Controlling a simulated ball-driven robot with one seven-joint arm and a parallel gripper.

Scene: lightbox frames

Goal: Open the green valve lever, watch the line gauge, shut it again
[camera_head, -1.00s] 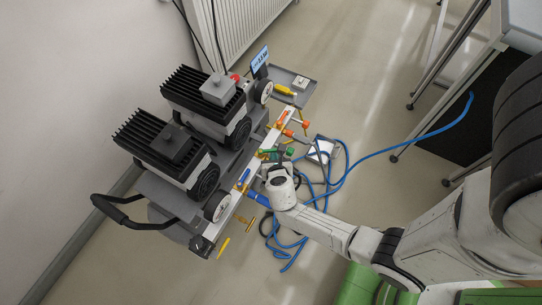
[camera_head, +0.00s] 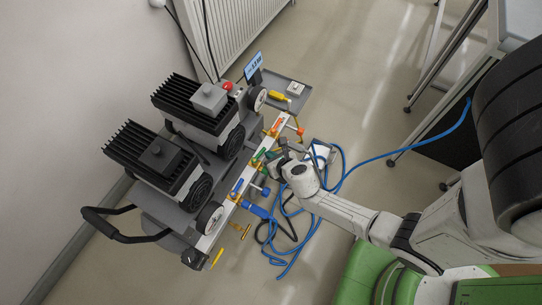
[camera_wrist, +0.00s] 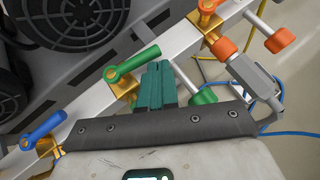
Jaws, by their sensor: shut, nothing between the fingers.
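The green valve lever (camera_wrist: 135,63) sits on a brass valve (camera_wrist: 120,88) on the white rail (camera_wrist: 85,105). It lies roughly along the rail, much like the blue lever beside it. A green end knob (camera_wrist: 205,97) shows past my fingers. In the head view the green valve (camera_head: 258,156) is partly crowded by my gripper (camera_head: 276,157). In the wrist view my gripper (camera_wrist: 158,84) is shut and empty. Its teal fingertips are close beside the green lever; I cannot tell whether they touch. A small display (camera_head: 253,66) stands at the cart's far end; its reading is too small to make out.
A blue lever (camera_wrist: 45,130) and an orange-capped valve (camera_wrist: 222,47) flank the green one on the rail. Two black-finned pumps (camera_head: 195,103) fill the cart. Blue hose (camera_head: 285,255) lies looped on the floor beside the rail. Open floor lies beyond, toward the radiator (camera_head: 240,35).

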